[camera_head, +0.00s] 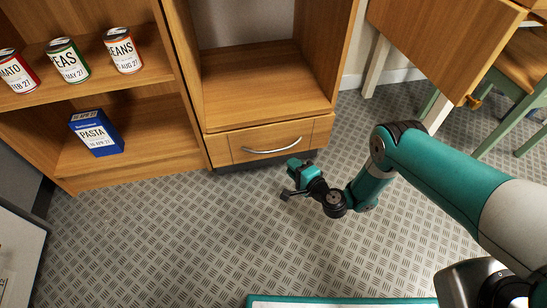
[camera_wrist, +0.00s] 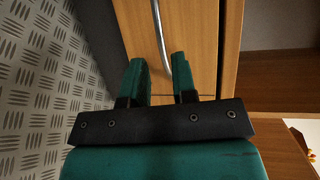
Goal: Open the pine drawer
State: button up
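The pine drawer (camera_head: 225,150) is at the bottom of the open wooden cabinet, and its front looks flush with the cabinet, so it appears shut. A curved metal handle (camera_head: 272,151) runs across its front. My gripper (camera_head: 291,180) is just in front of and below the handle's right part. In the wrist view, the two green fingers of my gripper (camera_wrist: 160,72) are spread apart. The handle (camera_wrist: 158,35) shows in the gap between them, its near end close to the right finger. Whether they touch is unclear. The drawer front (camera_wrist: 200,40) lies behind the fingers.
A shelf unit (camera_head: 135,160) to the left holds several cans and a blue pasta box (camera_head: 97,133). A wooden table (camera_head: 430,40) and a green-legged chair (camera_head: 515,80) stand at right. The patterned metal floor (camera_head: 180,240) before the drawer is clear, with a teal-edged surface (camera_head: 340,301) nearest.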

aim_at(273, 150)
jog(key=w+a+f+b, duration=0.1)
jog(key=w+b, duration=0.1)
jog(key=b, duration=0.8)
jog(key=shift+a+f+b, duration=0.15)
jog(key=shift+b, duration=0.2)
jog(key=b, duration=0.2)
jog(key=shift+a+b, duration=0.1)
jog(key=shift+b, duration=0.3)
jog(key=shift+r+b+x, duration=0.2)
jog(key=shift+b+x, duration=0.45)
jog(key=shift+x, duration=1.5)
jog(key=shift+r+b+x, duration=0.15)
jog(key=shift+b+x, duration=0.45)
jog(key=shift+x, duration=1.5)
jog(key=shift+a, duration=0.1)
jog(key=shift+c, duration=0.2)
grip_shut()
